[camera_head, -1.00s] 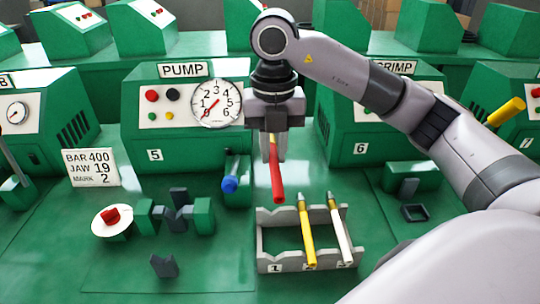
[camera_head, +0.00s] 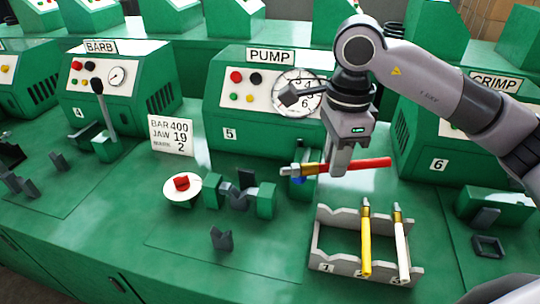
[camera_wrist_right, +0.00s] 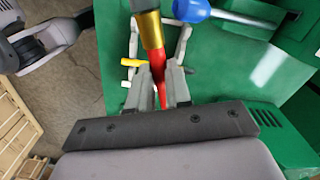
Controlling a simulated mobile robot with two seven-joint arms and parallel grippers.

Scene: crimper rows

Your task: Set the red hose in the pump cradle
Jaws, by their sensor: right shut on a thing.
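My right gripper (camera_head: 340,166) is shut on the red hose (camera_head: 366,164), held in the air above the bench. The hose lies nearly level across the fingers, with its yellow sleeve (camera_head: 311,169) and grey end fitting pointing left. In the right wrist view the red hose (camera_wrist_right: 158,72) runs between the fingers. At the pump station, dark V-shaped jaws (camera_head: 238,196) sit between green blocks, left of the held hose. A separate dark V-shaped rest (camera_head: 221,239) stands in front of them. I cannot tell which is called the cradle. My left gripper is out of view.
A grey rack (camera_head: 325,262) below holds a yellow hose (camera_head: 366,245) and a white hose (camera_head: 402,248). A red knob on a white disc (camera_head: 182,188) is left of the jaws.

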